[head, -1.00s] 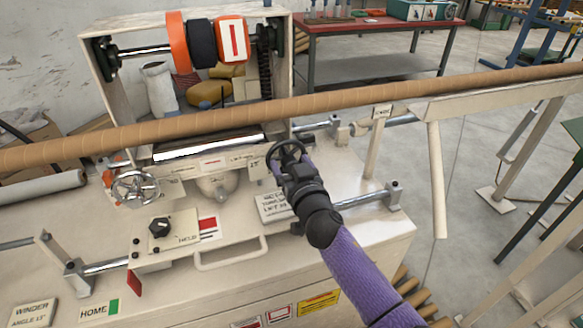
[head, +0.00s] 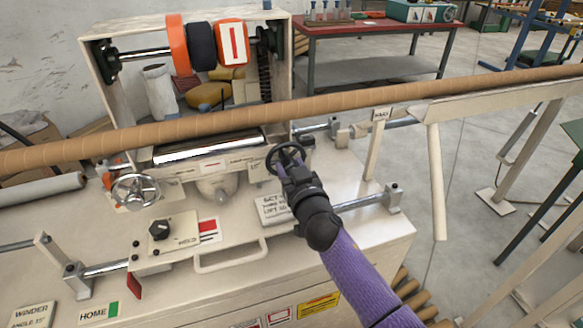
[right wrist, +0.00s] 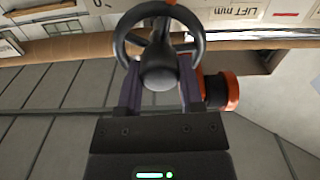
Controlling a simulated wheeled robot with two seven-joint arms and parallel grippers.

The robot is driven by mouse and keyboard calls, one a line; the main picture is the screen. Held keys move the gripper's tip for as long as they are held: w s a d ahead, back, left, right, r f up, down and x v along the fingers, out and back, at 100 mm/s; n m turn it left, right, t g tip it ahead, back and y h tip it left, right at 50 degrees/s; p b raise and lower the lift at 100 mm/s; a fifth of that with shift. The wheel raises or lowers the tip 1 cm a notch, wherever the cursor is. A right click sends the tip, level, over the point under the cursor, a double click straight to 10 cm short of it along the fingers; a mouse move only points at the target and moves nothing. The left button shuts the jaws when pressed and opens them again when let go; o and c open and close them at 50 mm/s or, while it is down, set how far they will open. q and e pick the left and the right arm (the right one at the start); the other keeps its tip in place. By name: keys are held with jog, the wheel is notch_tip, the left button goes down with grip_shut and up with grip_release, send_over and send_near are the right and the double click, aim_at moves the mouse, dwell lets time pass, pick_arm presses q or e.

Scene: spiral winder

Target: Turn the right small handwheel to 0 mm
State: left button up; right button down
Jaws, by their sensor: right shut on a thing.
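The right small handwheel is a dark spoked wheel (head: 286,152) on the right of the winder carriage. It also shows large in the right wrist view (right wrist: 160,40), with a round hub toward the camera. My right gripper (head: 290,168) reaches it from the front right. In the right wrist view its two fingers (right wrist: 160,98) stand on either side of the wheel's lower part and hub, and it is shut on the wheel. The fingertips are partly hidden behind the wheel. The wheel's scale reading cannot be made out. My left gripper is not in view.
A silver handwheel (head: 135,191) sits on the left of the carriage. A long brown tube (head: 330,103) crosses above the machine, behind the dark wheel. A black knob (head: 159,229) and a pale bar handle (head: 230,258) are at the carriage front.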

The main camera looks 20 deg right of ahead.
jog(key=n, duration=0.8)
jog(key=shift+a+f, duration=0.1)
jog(key=n, duration=0.3)
jog(key=shift+f+n, duration=0.15)
jog(key=shift+n, duration=1.75)
jog(key=shift+c, duration=1.2)
grip_release()
